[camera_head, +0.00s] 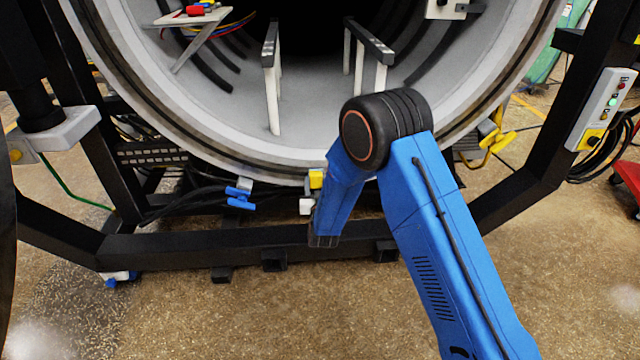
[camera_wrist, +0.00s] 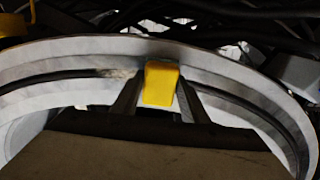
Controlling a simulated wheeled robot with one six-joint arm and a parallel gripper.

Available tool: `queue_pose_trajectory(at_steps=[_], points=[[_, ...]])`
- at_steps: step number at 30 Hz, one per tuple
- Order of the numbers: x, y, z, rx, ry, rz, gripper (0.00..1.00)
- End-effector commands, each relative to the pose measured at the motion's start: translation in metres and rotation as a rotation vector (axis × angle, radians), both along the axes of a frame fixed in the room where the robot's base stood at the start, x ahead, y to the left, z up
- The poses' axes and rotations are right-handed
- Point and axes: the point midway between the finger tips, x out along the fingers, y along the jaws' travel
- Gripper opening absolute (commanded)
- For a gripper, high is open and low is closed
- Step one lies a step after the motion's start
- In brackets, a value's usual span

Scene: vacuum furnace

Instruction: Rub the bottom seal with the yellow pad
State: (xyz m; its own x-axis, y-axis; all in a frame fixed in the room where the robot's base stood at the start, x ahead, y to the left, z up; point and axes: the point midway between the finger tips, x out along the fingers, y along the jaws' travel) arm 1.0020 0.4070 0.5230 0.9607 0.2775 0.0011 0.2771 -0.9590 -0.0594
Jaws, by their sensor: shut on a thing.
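My gripper (camera_wrist: 157,98) is shut on the yellow pad (camera_wrist: 160,83), with one finger on each side of it. The pad also shows in the head view (camera_head: 316,179), at the bottom of the round furnace rim, beside my blue arm. The seal (camera_wrist: 50,79) is a dark line running around the pale grey rim in the wrist view. The pad lies over the seal's line there and hides a short stretch of it. I cannot tell whether it presses on the seal. A brownish smudge marks the seal just left of the pad.
The furnace opening holds two rails on white posts (camera_head: 271,80). A blue-handled valve (camera_head: 240,197) hangs below the rim on the left, and a yellow clamp (camera_head: 495,137) is at the right. A black frame beam (camera_head: 180,249) crosses below. The floor in front is clear.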

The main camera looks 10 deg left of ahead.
Motion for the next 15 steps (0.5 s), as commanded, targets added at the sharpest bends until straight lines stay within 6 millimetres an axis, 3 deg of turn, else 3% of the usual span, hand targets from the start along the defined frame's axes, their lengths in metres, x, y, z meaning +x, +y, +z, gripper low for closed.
queue_pose_trajectory(at_steps=[7, 15], points=[[0.004, -0.002, 0.000, 0.000, -0.001, -0.002, 0.19], [0.008, -0.020, 0.000, 0.001, 0.000, -0.003, 0.19]])
